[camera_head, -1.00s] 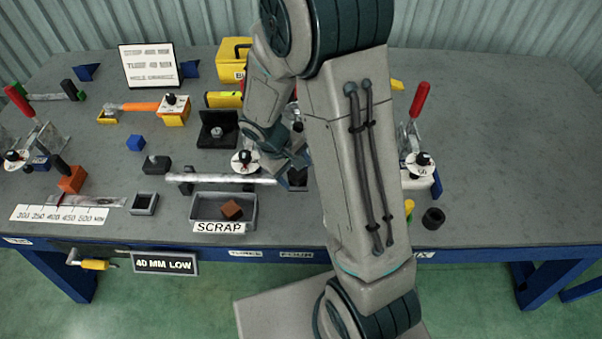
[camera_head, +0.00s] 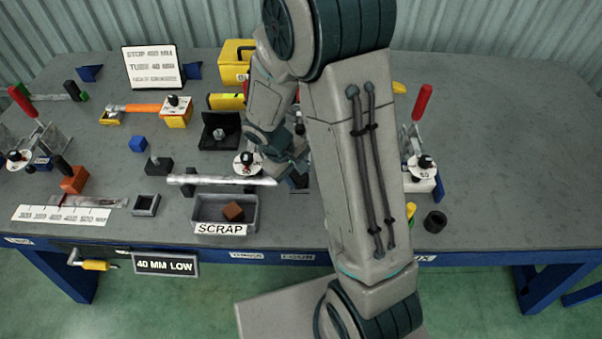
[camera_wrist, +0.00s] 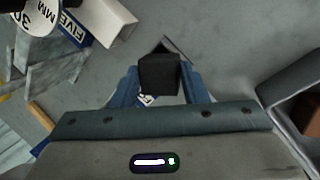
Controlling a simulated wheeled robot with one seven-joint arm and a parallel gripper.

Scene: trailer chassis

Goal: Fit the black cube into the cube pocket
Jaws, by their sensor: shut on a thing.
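My gripper (camera_wrist: 159,84) is shut on the black cube (camera_wrist: 160,70), which sits between the two blue fingers in the wrist view. A dark corner with a pale edge shows just behind the cube on the grey surface; the cube hides the rest, so I cannot tell what it is. In the head view my gripper (camera_head: 291,166) is over the middle of the bench, partly hidden by my arm. A small open square grey box (camera_head: 145,204) with a dark inside, which looks like a pocket, stands at the front left of the bench.
The scrap tray (camera_head: 254,214) with a brown block (camera_head: 233,211) lies left of my gripper. A grey tube (camera_head: 218,180) lies behind it. A toggle clamp with a red handle (camera_head: 422,103) and a black ring (camera_head: 435,221) stand to the right. The bench's right side is clear.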

